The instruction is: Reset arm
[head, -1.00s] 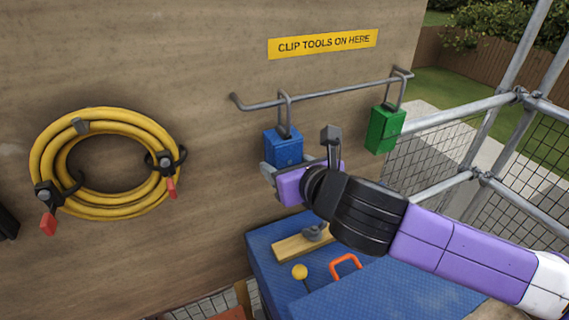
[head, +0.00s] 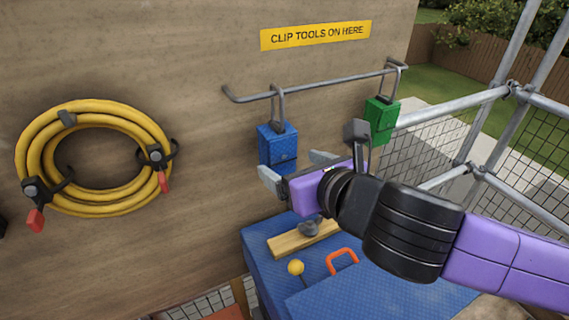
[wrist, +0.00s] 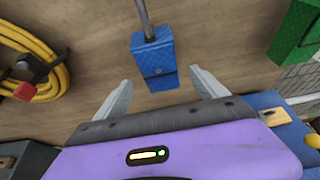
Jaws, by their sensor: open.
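My gripper (head: 297,170) is open and empty, in front of the wooden wall and just below and in front of the blue padlock-like block (head: 277,147). The blue block hangs by its grey shackle from the metal rail (head: 312,85). In the wrist view the blue block (wrist: 154,56) shows beyond and between the two spread fingertips (wrist: 160,85), apart from them. A green block (head: 381,120) hangs from the rail's right end; its edge also shows in the wrist view (wrist: 294,32).
A coiled yellow hose (head: 95,158) hangs on the wall at left. Below my gripper is a blue box (head: 262,240) with a wooden piece (head: 302,238), an orange handle (head: 342,260) and a yellow knob (head: 296,267). Scaffold tubes (head: 455,108) stand at right. A yellow sign (head: 316,35) is above the rail.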

